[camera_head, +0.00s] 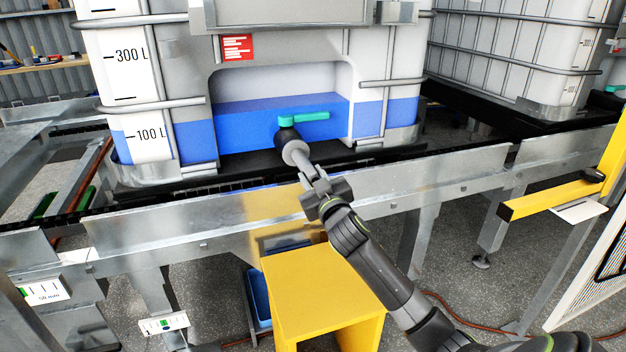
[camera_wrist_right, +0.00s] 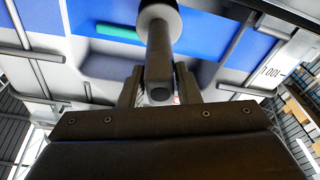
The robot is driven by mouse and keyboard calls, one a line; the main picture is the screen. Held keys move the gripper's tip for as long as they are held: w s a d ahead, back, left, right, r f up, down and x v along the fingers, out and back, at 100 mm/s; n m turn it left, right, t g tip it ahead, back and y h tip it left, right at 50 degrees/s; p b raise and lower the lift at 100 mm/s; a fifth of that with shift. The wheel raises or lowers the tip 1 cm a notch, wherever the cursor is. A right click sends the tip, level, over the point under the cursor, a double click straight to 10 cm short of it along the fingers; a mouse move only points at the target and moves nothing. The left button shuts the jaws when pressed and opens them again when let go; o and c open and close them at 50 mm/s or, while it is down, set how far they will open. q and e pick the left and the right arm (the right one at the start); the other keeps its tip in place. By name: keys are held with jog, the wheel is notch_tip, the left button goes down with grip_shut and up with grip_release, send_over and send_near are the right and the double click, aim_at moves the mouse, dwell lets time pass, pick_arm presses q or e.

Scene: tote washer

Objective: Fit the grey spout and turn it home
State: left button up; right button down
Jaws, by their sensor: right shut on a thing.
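The grey spout (camera_head: 303,160) is at the front of the tank's outlet, in line with the dark valve body (camera_head: 286,135). Its wide collar end meets or nearly meets the valve; I cannot tell whether it is seated. A green valve handle (camera_head: 304,117) lies level above it, pointing right. My right gripper (camera_head: 315,183) is shut on the spout's narrow end. The right wrist view shows the spout (camera_wrist_right: 160,50) between the two fingers (camera_wrist_right: 158,88), its collar away from the palm. My left gripper is not in view.
The blue-filled tank (camera_head: 150,105) stands on a metal roller conveyor whose side rail (camera_head: 420,180) runs below the spout. A yellow step stool (camera_head: 320,285) stands beneath, beside a blue bin (camera_head: 260,298). A yellow bar (camera_head: 550,197) juts out at the right.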

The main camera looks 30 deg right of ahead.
jog(key=shift+f+m+b, duration=0.1)
jog(key=shift+m+b, duration=0.4)
jog(key=shift+m, duration=0.1)
jog(key=m+h+b, duration=0.1)
jog(key=m, duration=0.2)
jog(key=shift+b, duration=0.3)
jog(key=c, duration=1.5)
grip_release()
jog(key=shift+m, duration=0.3)
jog(key=o, duration=1.1)
jog(key=shift+c, duration=0.2)
jog(key=shift+r+p+v, duration=0.2)
jog(key=shift+p+v, duration=0.25)
jog(key=shift+v, duration=0.7)
jog(key=shift+r+p+v, duration=0.15)
jog(key=shift+p+v, duration=0.25)
jog(key=shift+v, duration=0.75)
jog(key=shift+r+p+v, duration=0.2)
jog(key=shift+p+v, duration=0.25)
jog(key=shift+v, duration=0.7)
